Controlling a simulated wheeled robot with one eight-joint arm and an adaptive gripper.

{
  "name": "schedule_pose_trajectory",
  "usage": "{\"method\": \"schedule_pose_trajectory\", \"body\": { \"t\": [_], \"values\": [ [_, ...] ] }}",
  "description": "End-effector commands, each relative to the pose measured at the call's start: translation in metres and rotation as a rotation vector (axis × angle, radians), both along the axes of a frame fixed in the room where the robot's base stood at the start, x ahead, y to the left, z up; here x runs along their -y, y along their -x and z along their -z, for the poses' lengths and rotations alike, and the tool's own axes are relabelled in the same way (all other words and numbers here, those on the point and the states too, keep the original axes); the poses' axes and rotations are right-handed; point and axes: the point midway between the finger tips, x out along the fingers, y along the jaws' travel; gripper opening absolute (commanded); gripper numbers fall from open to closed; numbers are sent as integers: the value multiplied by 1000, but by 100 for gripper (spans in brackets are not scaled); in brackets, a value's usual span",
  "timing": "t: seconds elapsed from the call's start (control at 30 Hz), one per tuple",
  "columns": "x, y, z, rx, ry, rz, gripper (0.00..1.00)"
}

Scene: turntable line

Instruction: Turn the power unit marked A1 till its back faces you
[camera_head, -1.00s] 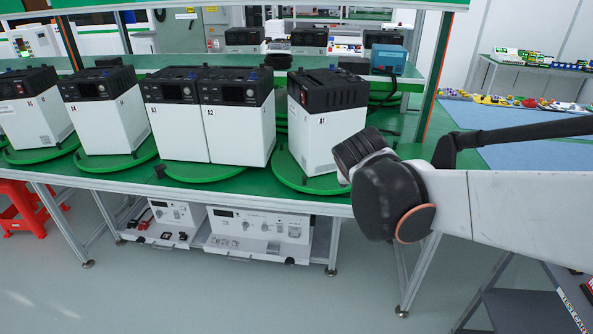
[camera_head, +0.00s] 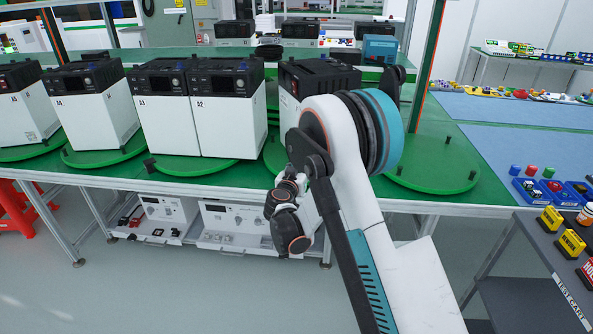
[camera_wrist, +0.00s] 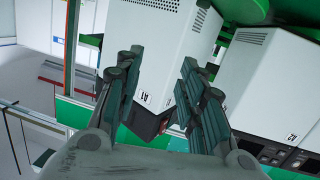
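The power unit A1 (camera_head: 322,74) stands on the green bench. In the head view its black top shows, but my arm hides most of its white body and its turntable (camera_head: 273,152). In the wrist view the unit (camera_wrist: 150,50) appears upside down, with vent slots and an A1 label on a white face. My gripper (camera_wrist: 160,62) is open, its two fingers apart in front of that face, with the label between them. I cannot tell whether either finger touches the unit. The gripper itself is hard to make out in the head view.
Unit A2 (camera_head: 228,128) stands close to the left of A1 and also shows in the wrist view (camera_wrist: 262,90). More units stand further left. An empty green turntable with pegs (camera_head: 432,172) is to the right. A grey cart (camera_head: 545,250) stands at front right.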

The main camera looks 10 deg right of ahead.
Motion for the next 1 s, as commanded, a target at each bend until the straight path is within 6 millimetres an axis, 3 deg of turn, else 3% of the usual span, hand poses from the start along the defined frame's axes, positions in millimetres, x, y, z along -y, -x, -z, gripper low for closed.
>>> {"method": "schedule_pose_trajectory", "body": {
  "t": [0.03,0.2,0.37,0.67,1.0],
  "values": [
    [-7,-6,20,26,5,-9,36],
    [-25,-14,66,103,12,-39,36],
    [-35,-14,92,147,15,-59,36],
    [-31,-30,102,162,16,-66,36],
    [-6,-90,103,162,16,-66,36]
  ]
}}
